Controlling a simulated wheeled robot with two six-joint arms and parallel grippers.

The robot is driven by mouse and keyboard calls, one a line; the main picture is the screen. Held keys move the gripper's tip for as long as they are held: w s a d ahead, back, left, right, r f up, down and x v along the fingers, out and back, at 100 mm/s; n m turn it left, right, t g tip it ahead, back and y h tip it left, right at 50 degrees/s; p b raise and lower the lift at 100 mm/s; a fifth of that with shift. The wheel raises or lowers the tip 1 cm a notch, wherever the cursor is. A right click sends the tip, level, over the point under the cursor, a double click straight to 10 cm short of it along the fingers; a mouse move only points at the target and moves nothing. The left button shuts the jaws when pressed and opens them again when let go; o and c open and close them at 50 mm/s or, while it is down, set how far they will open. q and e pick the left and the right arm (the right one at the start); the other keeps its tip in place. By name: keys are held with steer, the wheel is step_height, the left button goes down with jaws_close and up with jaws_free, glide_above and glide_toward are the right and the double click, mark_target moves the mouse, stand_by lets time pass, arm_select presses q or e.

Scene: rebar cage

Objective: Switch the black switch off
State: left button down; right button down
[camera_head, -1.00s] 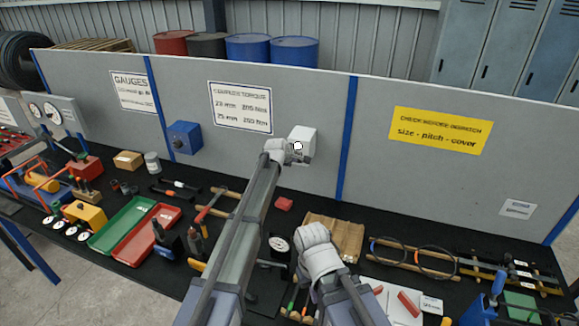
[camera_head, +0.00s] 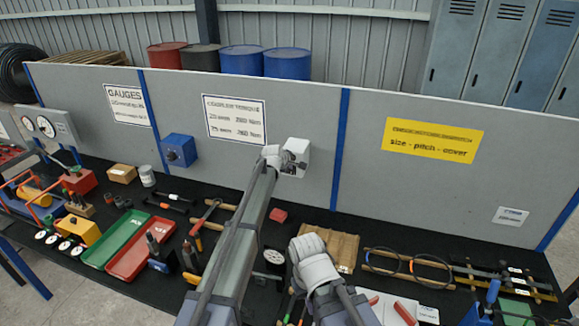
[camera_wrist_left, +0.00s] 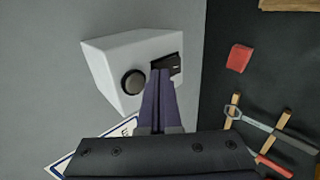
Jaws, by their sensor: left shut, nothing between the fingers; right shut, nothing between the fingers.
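The white box (camera_head: 299,148) is mounted on the grey panel, partly hidden behind my left wrist. In the left wrist view, the white box (camera_wrist_left: 117,57) carries a round black knob (camera_wrist_left: 133,83) and the black switch (camera_wrist_left: 172,63) beside it. My left gripper (camera_wrist_left: 161,73) is shut and empty, with its fingertips at the black switch. They overlap its edge in the picture; I cannot tell whether they touch it. The switch's on or off position is unclear. My right gripper (camera_head: 313,262) is shut and empty above the front of the table, its fingers mostly hidden by the wrist.
A blue box (camera_head: 179,150) is on the panel to the left. Below lie a red block (camera_head: 278,215), a wooden board (camera_head: 340,246), a green tray (camera_head: 113,240) and a red tray (camera_head: 140,250), with tools around them.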

arm_select(q)
steer(key=shift+r+p, duration=0.6)
steer(key=shift+r, duration=0.1)
steer(key=p+v, duration=0.8)
steer(key=v, duration=0.5)
steer(key=shift+p, duration=0.35)
steer(key=shift+w, duration=0.1)
